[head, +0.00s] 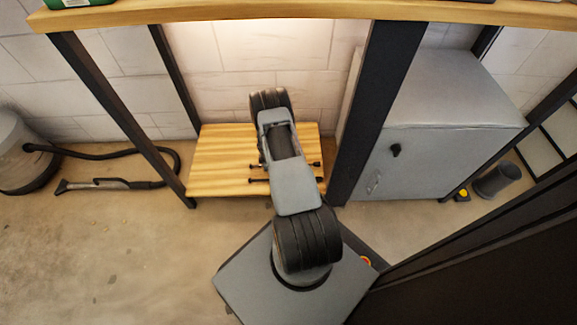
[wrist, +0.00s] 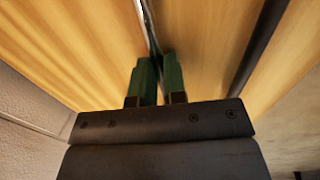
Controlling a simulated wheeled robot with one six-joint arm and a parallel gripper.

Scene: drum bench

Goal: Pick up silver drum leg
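A thin silver rod, the silver drum leg (wrist: 143,14), lies on a wooden board in the wrist view. Its lower end runs down to the fingertips of my gripper (wrist: 160,66). The two green fingers stand close together, with a narrow gap in line with the rod. Whether they press on it is not clear, since the fingers hide that part. In the head view my arm covers the gripper and much of the board, and I cannot tell which rod is silver there.
A dark rod (wrist: 262,45) lies to the right on the board. In the head view the low wooden board (head: 222,160) sits between dark posts, under a wooden top (head: 300,10). A grey cabinet (head: 440,150) stands right. A vacuum hose (head: 110,155) lies left. The floor at front left is clear.

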